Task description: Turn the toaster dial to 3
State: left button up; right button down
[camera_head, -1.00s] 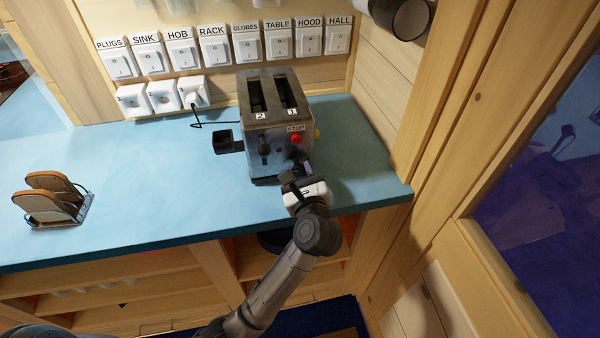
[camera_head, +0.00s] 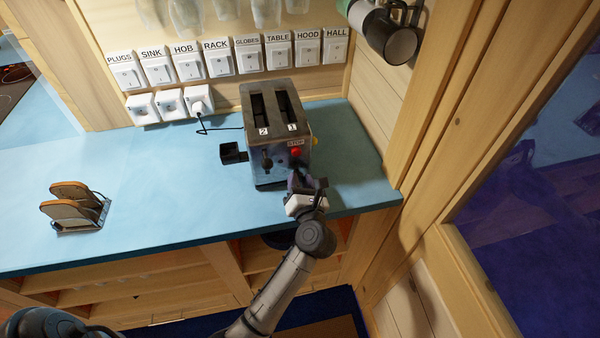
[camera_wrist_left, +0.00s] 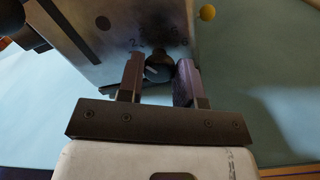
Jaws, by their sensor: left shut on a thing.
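The toaster (camera_head: 258,161) is a worn metal two-slot one near the counter's front edge, its front facing me. Its dark round dial (camera_wrist_left: 159,67) sits low on the front, with a pale pointer mark and small dark numbers around it; a 2 is legible, but I cannot tell which number the mark meets. My left gripper (camera_head: 299,178) is at the toaster's front right, below the red STOP button (camera_head: 296,152). In the head view the gripper hides most of the dial. My right gripper is out of view.
A black lever (camera_head: 267,161) is on the toaster's front, left of the dial. A small dark box-like part (camera_head: 232,153) is at its left, a yellow knob (camera_head: 314,140) at its right. Labelled switches (camera_head: 219,64) line the wall.

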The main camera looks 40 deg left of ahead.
pick_arm(q)
jog(key=m+p, duration=0.2)
jog(key=shift+r+m, duration=0.1)
jog(key=shift+m, duration=0.2)
jog(key=shift+m+p, duration=0.5)
jog(key=shift+p, duration=0.25)
jog(key=o, duration=0.9)
jog(key=shift+o, duration=0.2)
